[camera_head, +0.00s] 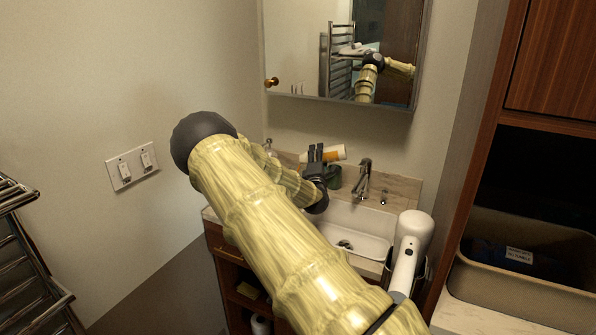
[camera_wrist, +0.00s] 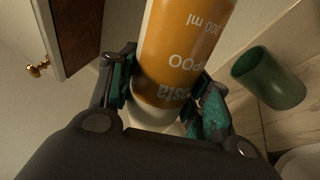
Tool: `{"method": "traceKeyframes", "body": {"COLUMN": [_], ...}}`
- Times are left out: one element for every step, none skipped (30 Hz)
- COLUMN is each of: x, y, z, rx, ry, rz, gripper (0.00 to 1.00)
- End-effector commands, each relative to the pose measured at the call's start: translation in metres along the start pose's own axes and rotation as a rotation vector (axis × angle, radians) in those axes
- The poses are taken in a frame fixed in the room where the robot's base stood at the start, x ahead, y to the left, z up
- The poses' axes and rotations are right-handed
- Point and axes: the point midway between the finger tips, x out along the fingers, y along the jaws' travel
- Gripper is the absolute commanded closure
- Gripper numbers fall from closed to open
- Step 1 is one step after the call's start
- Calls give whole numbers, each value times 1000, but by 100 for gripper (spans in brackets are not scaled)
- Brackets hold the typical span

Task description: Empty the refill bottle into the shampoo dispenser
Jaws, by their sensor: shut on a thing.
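A white bottle with an orange label (camera_head: 334,154) lies nearly on its side in the air above the back of the sink counter. In the wrist view the bottle (camera_wrist: 182,50) sits between the fingers, its "SHAMPOO 300 ml" print upside down. My gripper (camera_head: 316,157) is shut around it. A small pale bottle-like shape (camera_head: 268,147), possibly the dispenser, stands left of the gripper, partly hidden by my arm. I cannot tell whether the held bottle's mouth is open or whether anything flows out.
A dark green cup (camera_head: 334,178) stands just below the held bottle; it also shows in the wrist view (camera_wrist: 268,78). The faucet (camera_head: 362,178) and white sink (camera_head: 360,226) are to the right. A mirror cabinet (camera_head: 300,50) hangs above. A white hair dryer (camera_head: 411,240) is at the front right.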

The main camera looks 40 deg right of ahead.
Motion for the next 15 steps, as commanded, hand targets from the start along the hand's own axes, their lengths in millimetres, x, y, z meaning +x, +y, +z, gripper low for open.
{"method": "traceKeyframes", "body": {"x": [0, 0, 0, 0, 0, 0, 0, 0, 0, 0, 0, 0, 0, 0, 0], "y": [-1, -1, -1, -1, -1, -1, 0, 0, 0, 0, 1, 1, 1, 2, 2], "z": [0, -1, -1, -1, -1, -1, -1, -1, -1, -2, -2, -2, -2, -2, -2], "rx": [-6, -10, -15, -18, -22, -27, -30, -33, -38, -41, -44, -49, -53, -59, -68], "ry": [2, 3, 4, 5, 6, 7, 8, 9, 10, 11, 12, 13, 14, 15, 18], "rz": [0, 0, 0, 0, 0, 0, 0, -1, -1, -1, -1, -1, -1, -1, -1], "gripper": [78, 78, 78, 78, 78, 78, 78, 78, 78, 78, 78, 78, 78, 78, 78]}}
